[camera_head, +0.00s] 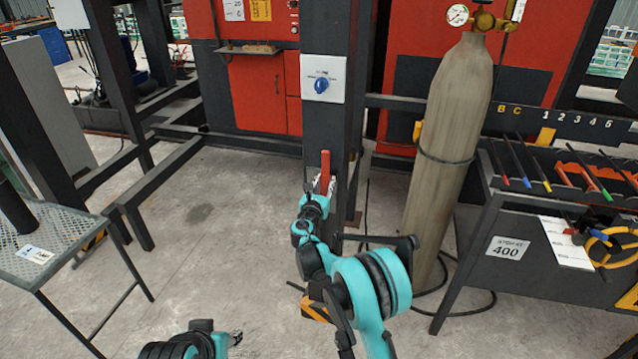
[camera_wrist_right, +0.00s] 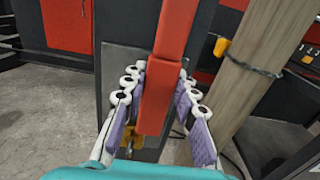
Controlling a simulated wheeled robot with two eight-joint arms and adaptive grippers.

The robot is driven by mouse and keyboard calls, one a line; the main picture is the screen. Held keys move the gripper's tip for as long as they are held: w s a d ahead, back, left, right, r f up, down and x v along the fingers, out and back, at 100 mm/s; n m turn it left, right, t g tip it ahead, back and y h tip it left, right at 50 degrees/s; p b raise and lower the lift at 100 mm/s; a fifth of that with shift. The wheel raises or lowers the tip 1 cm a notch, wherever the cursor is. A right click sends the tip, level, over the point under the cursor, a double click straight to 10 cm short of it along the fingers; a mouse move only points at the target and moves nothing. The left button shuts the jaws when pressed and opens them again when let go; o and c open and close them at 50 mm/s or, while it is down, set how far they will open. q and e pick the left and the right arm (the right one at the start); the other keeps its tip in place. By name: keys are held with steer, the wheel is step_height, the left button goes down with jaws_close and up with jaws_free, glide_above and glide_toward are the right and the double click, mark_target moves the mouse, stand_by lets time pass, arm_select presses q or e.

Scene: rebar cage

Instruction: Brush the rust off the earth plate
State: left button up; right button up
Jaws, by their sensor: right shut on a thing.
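A red brush handle (camera_head: 325,171) stands roughly upright in my right gripper (camera_head: 319,190), in front of the dark steel column. In the right wrist view the red handle (camera_wrist_right: 160,85) lies between the two padded fingers (camera_wrist_right: 158,112), which are shut on it. The bristles are not clearly visible. A grey plate (camera_wrist_right: 120,60) on the column, seemingly the earth plate, shows behind the fingers; the handle and gripper cover much of it. I cannot tell whether the brush touches it. My left gripper (camera_head: 235,338) is low at the bottom edge, too small to read.
A brass-coloured clamp (camera_wrist_right: 130,141) shows low behind the fingers. A tall gas cylinder (camera_head: 447,140) stands right of the column, with black cable (camera_head: 470,310) on the floor. A tool bench (camera_head: 480,245) is at right, a mesh table (camera_head: 60,240) at left.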

mark_target(311, 173)
steer(key=shift+w+a+b, duration=0.2)
steer(key=shift+w+a, duration=0.15)
steer(key=shift+a, duration=0.6)
steer(key=shift+w+a+b, duration=0.2)
steer(key=shift+w+a, duration=0.1)
steer(key=shift+a, duration=0.7)
steer(key=shift+w+a+b, duration=0.2)
steer(key=shift+w+a, duration=0.15)
steer(key=shift+a, duration=0.6)
steer(key=shift+s+a, duration=0.1)
steer(key=shift+s, duration=0.15)
steer(key=shift+b+v, duration=0.35)
steer(key=shift+v, duration=2.35)
steer(key=shift+v, duration=1.5)
